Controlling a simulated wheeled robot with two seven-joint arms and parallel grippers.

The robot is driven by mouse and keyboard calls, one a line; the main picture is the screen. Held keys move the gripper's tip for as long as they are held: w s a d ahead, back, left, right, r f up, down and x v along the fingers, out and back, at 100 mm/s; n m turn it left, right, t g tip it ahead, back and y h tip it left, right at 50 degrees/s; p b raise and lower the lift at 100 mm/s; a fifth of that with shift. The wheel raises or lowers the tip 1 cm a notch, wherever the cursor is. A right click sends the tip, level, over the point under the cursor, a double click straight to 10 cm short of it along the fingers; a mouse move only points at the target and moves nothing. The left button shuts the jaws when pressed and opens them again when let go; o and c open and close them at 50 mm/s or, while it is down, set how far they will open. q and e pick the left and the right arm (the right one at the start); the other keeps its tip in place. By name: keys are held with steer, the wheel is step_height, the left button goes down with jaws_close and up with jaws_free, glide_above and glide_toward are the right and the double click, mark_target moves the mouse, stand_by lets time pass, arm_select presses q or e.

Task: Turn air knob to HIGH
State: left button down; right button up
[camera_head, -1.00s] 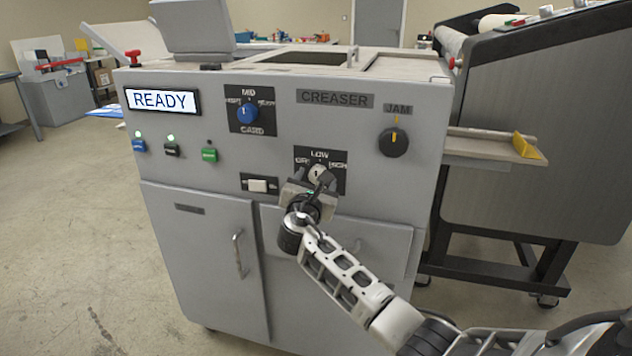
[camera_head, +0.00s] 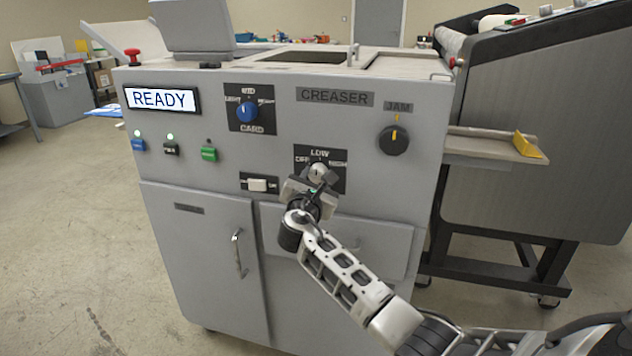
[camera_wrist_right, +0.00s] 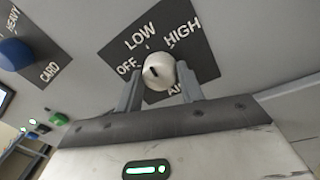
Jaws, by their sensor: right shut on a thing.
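The air knob (camera_head: 317,171) is a pale round knob with a dark pointer mark, on a black plate (camera_head: 336,158) lettered OFF, LOW and HIGH on the creaser's front. In the right wrist view the knob (camera_wrist_right: 158,71) sits between the two fingers of my right gripper (camera_wrist_right: 160,88), which is shut on it. Its dark mark points up and a little left, toward the LOW lettering. In the head view my right gripper (camera_head: 315,183) reaches the knob from below and hides its lower part. My left gripper is not in view.
The grey creaser (camera_head: 345,110) also carries a blue card knob (camera_head: 247,111), a black jam knob (camera_head: 393,140), a white switch (camera_head: 257,185) and several lit buttons. A side tray (camera_head: 490,147) juts out at right. Open floor lies to the left.

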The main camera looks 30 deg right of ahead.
steer(key=m+b, duration=0.1)
steer(key=m, duration=0.1)
steer(key=m+b, duration=0.2)
steer(key=shift+f+h+b, duration=0.3)
steer(key=shift+f, duration=0.1)
steer(key=shift+m+b, duration=0.9)
steer(key=shift+m, duration=0.2)
steer(key=m+b, duration=0.2)
steer(key=shift+m, duration=0.3)
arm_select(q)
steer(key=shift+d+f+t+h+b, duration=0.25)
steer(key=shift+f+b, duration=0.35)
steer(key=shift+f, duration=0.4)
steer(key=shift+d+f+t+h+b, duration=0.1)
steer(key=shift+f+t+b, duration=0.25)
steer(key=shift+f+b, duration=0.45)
arm_select(e)
steer(key=shift+r+m+h, duration=0.1)
steer(key=shift+m+h, duration=0.2)
steer(key=shift+m, duration=0.9)
steer(key=shift+a, duration=0.1)
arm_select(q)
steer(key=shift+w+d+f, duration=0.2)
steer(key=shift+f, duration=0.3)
arm_select(e)
steer(key=o, duration=1)
steer(key=shift+r, duration=0.1)
